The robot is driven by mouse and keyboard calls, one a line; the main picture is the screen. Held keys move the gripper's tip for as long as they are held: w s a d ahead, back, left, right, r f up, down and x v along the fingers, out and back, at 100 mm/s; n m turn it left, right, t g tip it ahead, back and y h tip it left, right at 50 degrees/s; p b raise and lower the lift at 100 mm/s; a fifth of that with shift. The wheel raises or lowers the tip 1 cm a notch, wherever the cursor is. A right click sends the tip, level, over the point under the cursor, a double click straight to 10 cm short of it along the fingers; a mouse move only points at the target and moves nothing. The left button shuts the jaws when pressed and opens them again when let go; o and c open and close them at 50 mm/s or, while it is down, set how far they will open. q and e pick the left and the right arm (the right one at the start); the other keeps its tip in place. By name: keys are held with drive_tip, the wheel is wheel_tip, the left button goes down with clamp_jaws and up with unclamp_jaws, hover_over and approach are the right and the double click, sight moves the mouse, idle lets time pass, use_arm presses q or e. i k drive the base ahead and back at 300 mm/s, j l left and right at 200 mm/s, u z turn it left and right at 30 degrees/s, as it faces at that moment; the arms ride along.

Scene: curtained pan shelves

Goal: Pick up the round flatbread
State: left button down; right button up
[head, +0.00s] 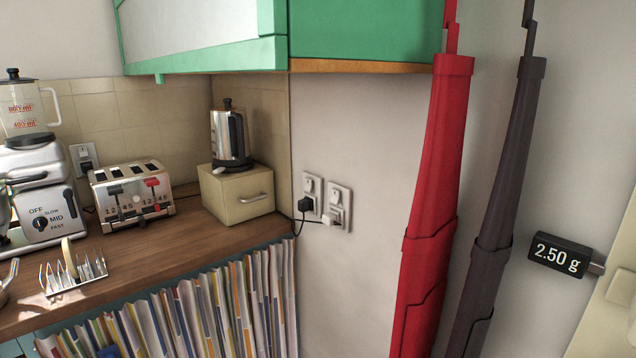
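A thin, pale yellow piece (68,257) stands nearly upright in a wire toast rack (77,284) on the wooden counter at the left. It is seen almost edge-on, and I cannot tell whether it is the round flatbread. No other flatbread shows in the head view. Neither of my grippers is in view.
A toaster (132,194), a kettle (230,135) on a cream box (236,194) and a blender (35,170) stand on the counter (190,240). Red (436,190) and dark (497,190) long folded objects stand right. A green cabinet (360,30) overhangs.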

sight(70, 256)
drive_tip(key=u, duration=1.3)
drive_tip(key=i+j, duration=0.25)
drive_tip(key=i, duration=0.25)
drive_tip(key=i+j, duration=0.2)
drive_tip(key=i, duration=0.25)
drive_tip(key=i+j+z, duration=0.45)
drive_tip(key=k+j, duration=0.05)
drive_tip(key=k, duration=0.05)
